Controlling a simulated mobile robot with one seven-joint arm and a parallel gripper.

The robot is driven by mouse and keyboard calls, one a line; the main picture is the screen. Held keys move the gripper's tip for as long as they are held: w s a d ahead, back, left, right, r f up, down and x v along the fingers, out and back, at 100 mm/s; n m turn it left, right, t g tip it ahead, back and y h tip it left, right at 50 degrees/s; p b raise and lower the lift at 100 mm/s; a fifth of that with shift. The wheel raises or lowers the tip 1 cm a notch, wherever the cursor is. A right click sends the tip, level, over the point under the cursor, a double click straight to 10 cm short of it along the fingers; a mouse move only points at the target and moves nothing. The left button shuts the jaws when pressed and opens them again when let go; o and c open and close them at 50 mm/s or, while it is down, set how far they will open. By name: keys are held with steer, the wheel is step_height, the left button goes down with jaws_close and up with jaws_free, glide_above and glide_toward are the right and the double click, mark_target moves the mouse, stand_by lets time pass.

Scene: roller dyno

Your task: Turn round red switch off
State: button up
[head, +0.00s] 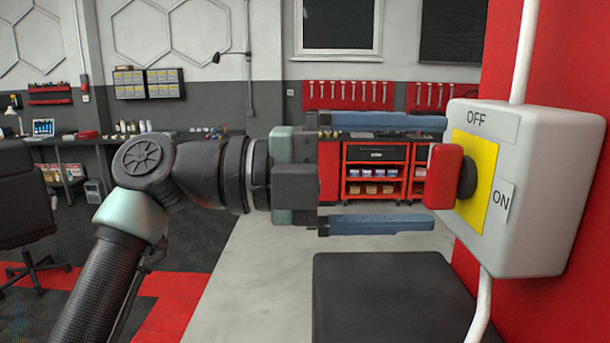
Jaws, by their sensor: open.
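The red switch (443,176) is a red handle on a dark round base, set on the yellow plate of a light grey switch box (555,190) at the right. The plate is labelled OFF at the top and ON at the right side. The red handle stands upright, its long side vertical in the picture. My gripper (438,173) comes from the left and points at the box. Its two blue fingers are spread wide, one above and one below the red handle. They look apart from the handle; whether the tips touch the box I cannot tell.
The box hangs on a red wall (570,50) at the right, with a white pipe (526,50) above and another below. A dark flat-topped block (390,300) stands below my gripper. Red shelving (375,185) and workbenches are far behind.

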steer(key=a+b, duration=0.3)
steer(key=a, duration=0.8)
steer(key=shift+a, duration=0.4)
